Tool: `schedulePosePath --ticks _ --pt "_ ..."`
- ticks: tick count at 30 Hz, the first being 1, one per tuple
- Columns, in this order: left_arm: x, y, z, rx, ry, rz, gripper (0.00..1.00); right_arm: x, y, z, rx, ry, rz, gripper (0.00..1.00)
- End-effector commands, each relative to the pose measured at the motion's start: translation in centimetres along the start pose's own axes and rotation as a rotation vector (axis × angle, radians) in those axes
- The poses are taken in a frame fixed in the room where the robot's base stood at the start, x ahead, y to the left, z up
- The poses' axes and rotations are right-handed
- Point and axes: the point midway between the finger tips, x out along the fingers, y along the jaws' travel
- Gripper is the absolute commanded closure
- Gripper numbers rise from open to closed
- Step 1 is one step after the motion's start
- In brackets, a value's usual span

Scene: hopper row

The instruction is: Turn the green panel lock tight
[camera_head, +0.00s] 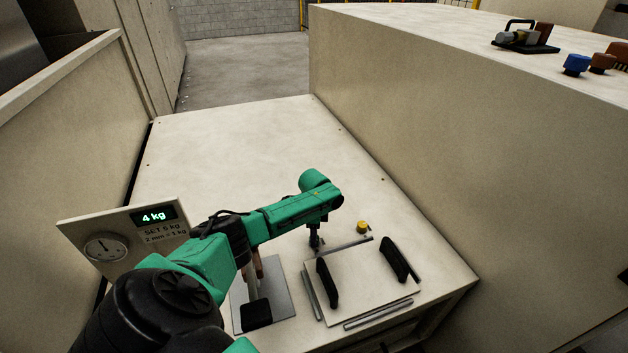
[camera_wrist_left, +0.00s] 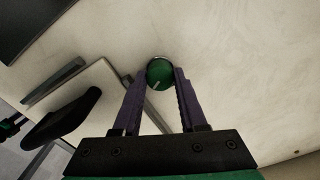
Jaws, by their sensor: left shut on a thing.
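The green panel lock (camera_wrist_left: 159,73) is a round knob with a pale line on its face, in the left wrist view. My left gripper (camera_wrist_left: 160,76) has its purple fingers on either side of the knob and is shut on it. In the head view my left gripper (camera_head: 316,246) points down at the panel's far left corner, and the green lock is hidden behind it. The pale panel (camera_head: 365,298) lies flat with two black handles, framed by metal strips. A yellow knob (camera_head: 362,227) stands beyond its far edge. My right gripper is not in view.
A gauge board (camera_head: 125,240) reading "4 kg" stands at the left. A metal plate with a black pedal-like block (camera_head: 256,315) is left of the panel. A tall pale block (camera_head: 430,130) rises on the right. The far tabletop (camera_head: 235,150) is clear.

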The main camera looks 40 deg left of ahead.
Motion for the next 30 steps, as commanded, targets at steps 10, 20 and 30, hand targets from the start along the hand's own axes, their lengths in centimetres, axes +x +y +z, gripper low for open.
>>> schedulePosePath --ticks 10,20,30 --pt "-0.1 -0.11 -0.06 0.296 0.003 -0.003 1.0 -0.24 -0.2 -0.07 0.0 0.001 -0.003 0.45" --pt "-0.1 -0.12 -0.1 0.461 0.003 -0.003 1.0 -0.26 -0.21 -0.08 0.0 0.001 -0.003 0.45" --pt "-0.11 -0.13 -0.1 0.503 0.003 -0.004 1.0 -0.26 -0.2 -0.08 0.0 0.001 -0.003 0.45"
